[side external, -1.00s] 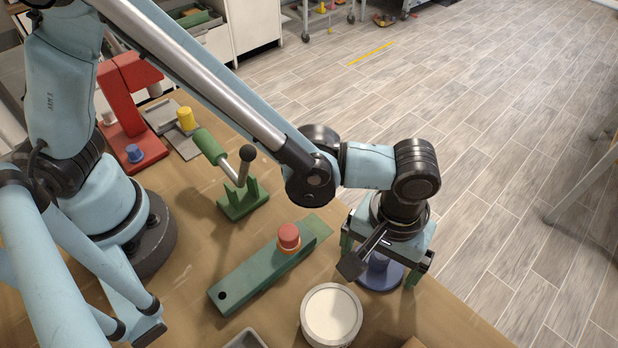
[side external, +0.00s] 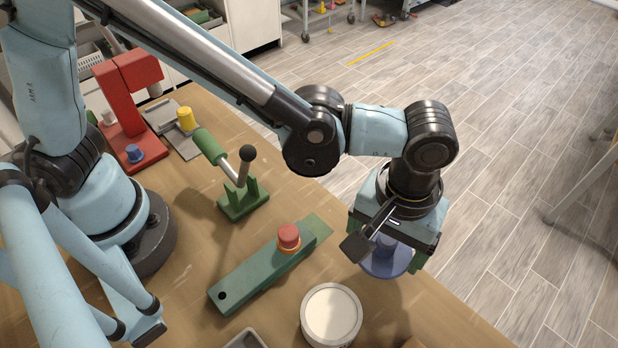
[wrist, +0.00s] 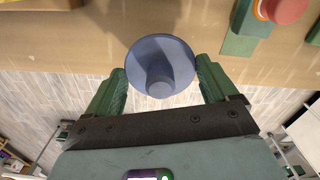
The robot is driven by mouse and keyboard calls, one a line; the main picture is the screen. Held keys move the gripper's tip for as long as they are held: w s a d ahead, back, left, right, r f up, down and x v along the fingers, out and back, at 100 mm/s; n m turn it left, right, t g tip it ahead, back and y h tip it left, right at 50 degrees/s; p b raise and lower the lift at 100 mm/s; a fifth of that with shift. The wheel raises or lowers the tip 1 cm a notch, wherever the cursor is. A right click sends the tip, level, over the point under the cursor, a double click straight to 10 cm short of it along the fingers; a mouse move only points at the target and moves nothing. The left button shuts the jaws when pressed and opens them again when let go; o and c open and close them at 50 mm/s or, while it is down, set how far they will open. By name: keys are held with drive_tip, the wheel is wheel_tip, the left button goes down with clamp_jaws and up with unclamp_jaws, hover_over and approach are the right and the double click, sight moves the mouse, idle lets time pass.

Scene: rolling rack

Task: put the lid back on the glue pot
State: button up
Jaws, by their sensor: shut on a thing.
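A blue round lid with a knob (side external: 379,268) is held in my gripper (side external: 386,250), at the right edge of the table. In the wrist view the lid (wrist: 139,55) sits between the two green fingers, which press on opposite sides of its disc. The lid appears raised off the table. The glue pot (side external: 331,314) is a round, pale, open-topped container at the front of the table, left of and nearer the camera than the lid. Its lower part is cut off by the picture's bottom edge.
A green block with a red-orange knob (side external: 288,236) lies left of the gripper. A green toggle clamp (side external: 243,196) and a red press (side external: 122,100) stand farther back. A grey tray (side external: 245,341) is partly visible in front. The table edge (side external: 455,307) runs close by on the right.

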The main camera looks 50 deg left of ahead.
sight(330, 312)
wheel_tip(330, 312, up, 4)
drive_tip(key=shift+r, duration=0.4)
drive_tip(key=shift+s+r+m, duration=0.25)
drive_tip(key=shift+s+m, duration=0.05)
drive_tip(key=s+m, duration=0.7)
drive_tip(key=s+r+m, duration=0.1)
drive_tip(key=s+m, duration=0.2)
drive_tip(key=m, duration=0.1)
drive_tip(key=shift+s+d+r, duration=0.1)
drive_tip(key=shift+s+d, duration=0.25)
drive_tip(key=shift+f, duration=2.9)
drive_tip(key=shift+f, duration=0.15)
drive_tip(key=o, duration=0.8)
